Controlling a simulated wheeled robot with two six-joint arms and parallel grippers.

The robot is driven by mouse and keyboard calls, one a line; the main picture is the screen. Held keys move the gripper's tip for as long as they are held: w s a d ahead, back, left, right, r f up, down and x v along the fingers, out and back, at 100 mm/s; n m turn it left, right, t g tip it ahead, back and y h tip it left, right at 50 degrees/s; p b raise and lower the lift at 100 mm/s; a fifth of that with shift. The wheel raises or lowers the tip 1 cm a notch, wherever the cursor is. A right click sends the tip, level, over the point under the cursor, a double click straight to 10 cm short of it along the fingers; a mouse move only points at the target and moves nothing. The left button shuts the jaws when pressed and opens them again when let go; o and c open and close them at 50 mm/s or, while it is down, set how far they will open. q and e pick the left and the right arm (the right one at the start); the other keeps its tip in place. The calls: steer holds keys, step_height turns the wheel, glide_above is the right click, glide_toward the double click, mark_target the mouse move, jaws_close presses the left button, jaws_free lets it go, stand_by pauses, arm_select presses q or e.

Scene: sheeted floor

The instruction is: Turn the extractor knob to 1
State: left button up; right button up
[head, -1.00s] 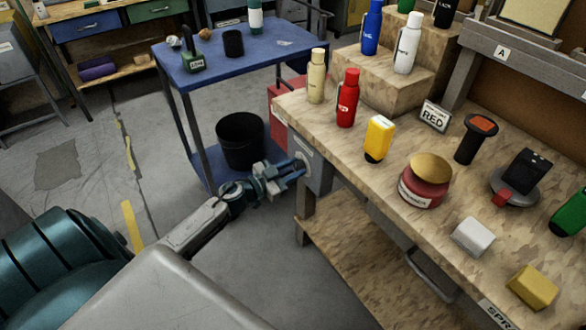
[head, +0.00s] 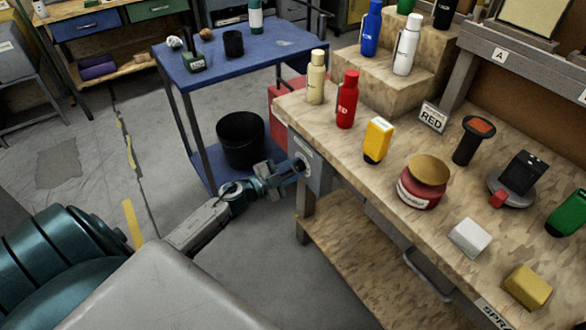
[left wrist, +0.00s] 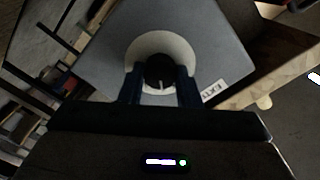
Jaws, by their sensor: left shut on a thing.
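The extractor knob (left wrist: 160,72) is a dark round knob with a pale pointer line, on a light round dial plate (left wrist: 136,50). The plate sits on a grey box (left wrist: 105,60) at the end of the workbench; the box also shows in the head view (head: 318,172). In the left wrist view the pointer line is near the lower part of the knob. My left gripper (head: 299,166) is at the dial, its two fingers on either side of the knob and shut on it. Dial numbers are not readable. My right gripper is not in view.
The wooden workbench (head: 330,125) carries bottles, a red jar (head: 423,184) and small blocks. A blue cart (head: 270,50) stands behind my left arm, with a black bin (head: 240,140) on its lower shelf. Open floor (head: 90,180) lies to the left.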

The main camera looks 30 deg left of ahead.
arm_select(q)
steer(key=shift+m, duration=0.4)
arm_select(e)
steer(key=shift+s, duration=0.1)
arm_select(q)
steer(key=o, duration=1)
steer(key=shift+s+a, duration=0.1)
steer(key=shift+s, duration=0.1)
steer(key=shift+b+v, duration=0.9)
steer(key=shift+v, duration=4.35)
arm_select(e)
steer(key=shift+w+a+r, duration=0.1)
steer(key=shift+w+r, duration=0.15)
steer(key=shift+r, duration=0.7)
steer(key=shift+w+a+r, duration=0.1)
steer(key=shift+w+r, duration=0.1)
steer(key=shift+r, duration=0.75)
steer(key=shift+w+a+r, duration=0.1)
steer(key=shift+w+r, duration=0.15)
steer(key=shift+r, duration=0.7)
